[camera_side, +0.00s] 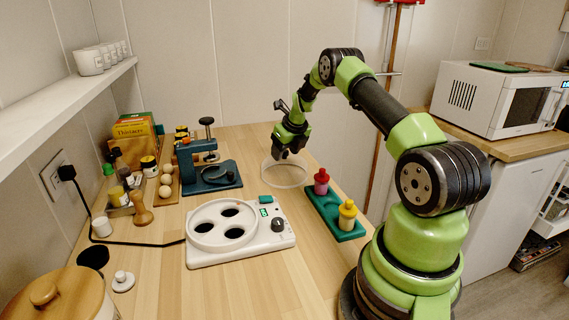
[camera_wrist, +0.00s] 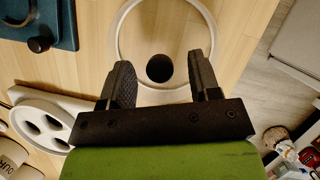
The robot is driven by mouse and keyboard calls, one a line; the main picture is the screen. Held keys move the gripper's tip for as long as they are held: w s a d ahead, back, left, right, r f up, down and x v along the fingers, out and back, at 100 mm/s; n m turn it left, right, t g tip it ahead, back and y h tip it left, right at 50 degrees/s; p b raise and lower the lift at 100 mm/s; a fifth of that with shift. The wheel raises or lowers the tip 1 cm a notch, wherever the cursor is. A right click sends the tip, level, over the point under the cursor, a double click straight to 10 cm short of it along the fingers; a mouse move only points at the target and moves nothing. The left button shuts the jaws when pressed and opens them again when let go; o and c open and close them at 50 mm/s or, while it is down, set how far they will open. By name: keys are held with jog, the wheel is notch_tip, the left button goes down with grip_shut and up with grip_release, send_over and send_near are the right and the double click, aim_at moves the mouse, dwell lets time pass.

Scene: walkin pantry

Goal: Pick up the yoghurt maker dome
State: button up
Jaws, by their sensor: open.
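The yoghurt maker dome (camera_side: 285,181) is clear with a pale rim and stands on the far part of the wooden worktop. In the wrist view its round rim (camera_wrist: 122,33) curves beyond my fingers. A dark round knob (camera_wrist: 159,68) shows between the fingertips, seemingly on the dome's top. My gripper (camera_side: 286,154) points down over the dome; the wrist view shows its two fingers (camera_wrist: 159,72) open, one on each side of the knob, with gaps. The white yoghurt maker base (camera_side: 262,254), with dark round wells and a dial, stands nearer the side camera.
A green tray (camera_side: 330,220) with a red and a yellow bottle lies right of the base. A blue press (camera_side: 208,178) stands left of the dome. Jars, a wooden canister (camera_side: 58,297) and a black cord line the left side. The worktop's right edge is close to the dome.

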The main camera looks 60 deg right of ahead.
jog(key=c, duration=1)
grip_shut()
